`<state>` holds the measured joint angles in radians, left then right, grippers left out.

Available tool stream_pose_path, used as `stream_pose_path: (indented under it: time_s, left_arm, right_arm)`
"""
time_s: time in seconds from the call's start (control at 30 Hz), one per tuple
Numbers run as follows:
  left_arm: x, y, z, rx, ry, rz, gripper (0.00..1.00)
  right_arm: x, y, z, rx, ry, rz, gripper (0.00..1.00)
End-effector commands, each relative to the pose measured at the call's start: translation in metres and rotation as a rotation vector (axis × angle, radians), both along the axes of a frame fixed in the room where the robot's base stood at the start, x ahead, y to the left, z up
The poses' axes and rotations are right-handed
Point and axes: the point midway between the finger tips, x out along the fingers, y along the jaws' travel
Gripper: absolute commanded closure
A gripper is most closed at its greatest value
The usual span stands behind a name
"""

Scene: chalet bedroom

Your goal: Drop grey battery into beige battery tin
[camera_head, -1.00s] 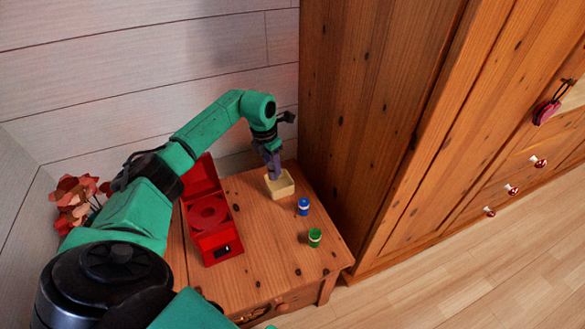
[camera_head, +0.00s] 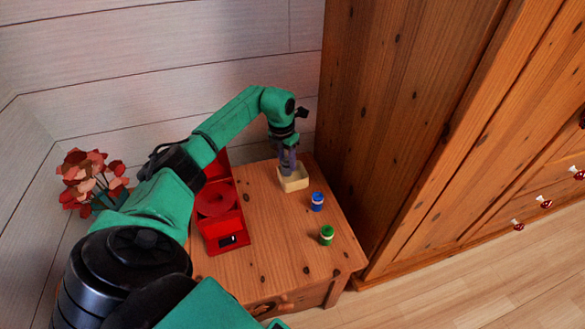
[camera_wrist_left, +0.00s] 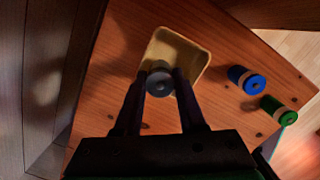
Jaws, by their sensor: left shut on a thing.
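The beige battery tin (camera_head: 295,184) stands on the small wooden table near the wardrobe. It also shows in the left wrist view (camera_wrist_left: 192,52) as an open, shallow box. My left gripper (camera_head: 287,169) is over the tin, pointing down. In the left wrist view my left gripper (camera_wrist_left: 161,84) is shut on the grey battery (camera_wrist_left: 159,79), whose round end shows between the fingertips, over the tin's near side. How far the battery is above the tin's floor I cannot tell. My right gripper is not in view.
A blue battery (camera_head: 317,201) and a green battery (camera_head: 327,235) stand on the wooden table (camera_head: 275,235) right of the tin. An open red box (camera_head: 222,225) stands left. Red flowers (camera_head: 90,180) are at the far left. The wardrobe (camera_head: 400,120) rises close behind the tin.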

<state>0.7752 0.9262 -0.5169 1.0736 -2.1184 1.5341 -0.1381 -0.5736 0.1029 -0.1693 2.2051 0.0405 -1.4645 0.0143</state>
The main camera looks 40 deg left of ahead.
Motion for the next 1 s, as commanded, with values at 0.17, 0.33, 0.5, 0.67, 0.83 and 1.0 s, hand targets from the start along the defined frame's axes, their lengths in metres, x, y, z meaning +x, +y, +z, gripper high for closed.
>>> stream_pose_path:
  time_s: [0.17, 0.33, 0.5, 0.67, 0.83, 1.0]
  left_arm:
    - [0.000, 0.000, -0.005, 0.000, -0.001, 0.000, 1.00]
    - [0.000, 0.000, -0.005, 0.000, -0.001, 0.000, 1.00]
    - [0.000, 0.000, -0.005, 0.000, 0.000, -0.001, 0.26]
    - [0.000, 0.000, -0.005, 0.000, 0.000, -0.001, 0.26]
    - [0.000, 0.000, -0.003, 0.001, 0.000, -0.001, 0.26]
    - [-0.002, 0.001, 0.021, 0.003, -0.003, -0.001, 0.26]
  right_arm:
    - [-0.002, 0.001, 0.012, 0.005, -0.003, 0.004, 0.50]
    - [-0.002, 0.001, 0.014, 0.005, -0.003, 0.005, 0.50]
    - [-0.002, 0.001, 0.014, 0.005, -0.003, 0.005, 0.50]
    - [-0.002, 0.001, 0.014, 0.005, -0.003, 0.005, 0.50]
    - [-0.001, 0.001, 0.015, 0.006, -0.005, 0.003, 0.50]
    - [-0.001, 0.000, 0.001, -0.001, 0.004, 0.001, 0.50]
